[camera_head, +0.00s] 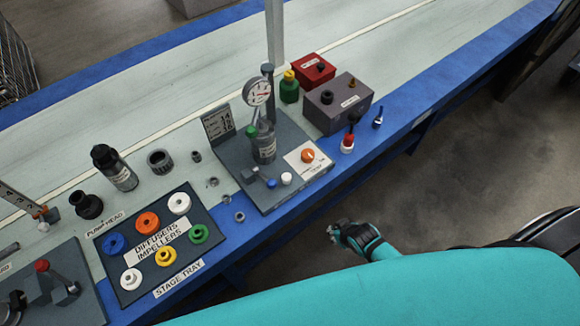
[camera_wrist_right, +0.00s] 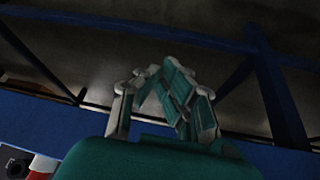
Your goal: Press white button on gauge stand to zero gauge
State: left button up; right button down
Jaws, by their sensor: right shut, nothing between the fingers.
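The gauge stand (camera_head: 240,185) is a grey base plate on the bench with a round white dial gauge (camera_head: 258,92) on a post. The white button (camera_head: 286,178) sits near the front edge of the plate, beside a blue knob and left of a white label with an orange knob (camera_head: 307,156). My right gripper (camera_head: 338,228) is over the floor just off the bench's front edge, to the right of and below the button in the head view, not touching it. Its fingers (camera_wrist_right: 165,85) are shut and empty in the right wrist view. My left gripper is not in view.
A stage tray (camera_head: 191,269) with several coloured rings lies left of the stand. A dark grey box (camera_head: 325,121), a red box (camera_head: 314,70), a green bottle (camera_head: 289,88) and a red-and-white bottle (camera_head: 347,145) stand to the right. Blue bench framework (camera_wrist_right: 270,75) is near my right gripper.

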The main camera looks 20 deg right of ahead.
jog(key=w+a+r+t+y, duration=0.1)
jog(key=w+a+r, duration=0.1)
jog(key=r, duration=0.8)
jog(key=w+a+r+n+t+p, duration=0.1)
jog(key=w+a+r, duration=0.2)
jog(key=r, duration=0.7)
jog(key=w+a+r+n+t+y, duration=0.1)
jog(key=w+a+r, duration=0.2)
jog(key=r, duration=0.7)
jog(key=shift+w+y+p, duration=0.15)
jog(key=shift+y+p, duration=0.15)
jog(key=shift+a, duration=0.1)
send_over(290, 178)
jog(key=f, duration=0.7)
jog(key=shift+w, duration=0.2)
notch_tip(290, 178, down, 3)
jog(key=shift+s+r, duration=0.1)
jog(key=shift+r, duration=0.1)
jog(key=shift+f, duration=0.65)
